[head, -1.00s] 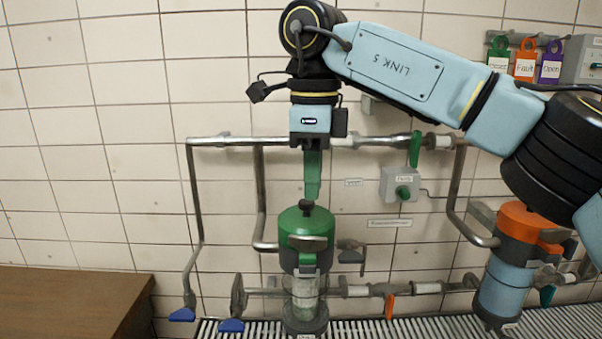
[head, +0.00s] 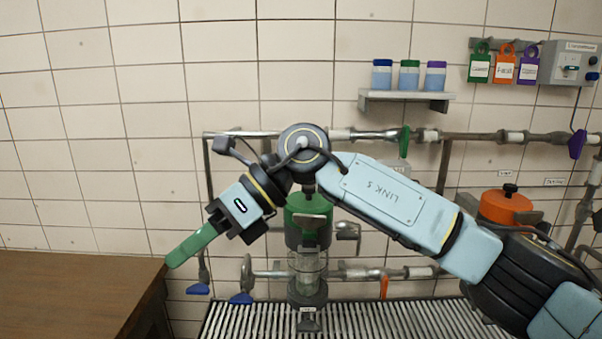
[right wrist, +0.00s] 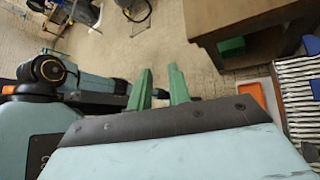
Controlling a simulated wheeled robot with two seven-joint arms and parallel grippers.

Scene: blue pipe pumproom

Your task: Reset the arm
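My right arm comes in from the right in the head view. Its elbow-like black joint stands in front of the pipework, and the hand slants down to the left. The right gripper (head: 190,246) has green fingers that point down-left, near the corner of the wooden table, in front of the tiled wall. In the right wrist view the two green fingers (right wrist: 161,76) stand apart with nothing between them, so it is open and empty. My left gripper is not in the head view, and I cannot make it out in the right wrist view.
A wooden table (head: 70,295) is at lower left. A green-topped filter housing (head: 306,232) stands behind the arm, above a slatted grate (head: 345,318). An orange-topped housing (head: 504,206) is partly hidden at right. A shelf (head: 405,97) holds small canisters. The upper-left wall is clear.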

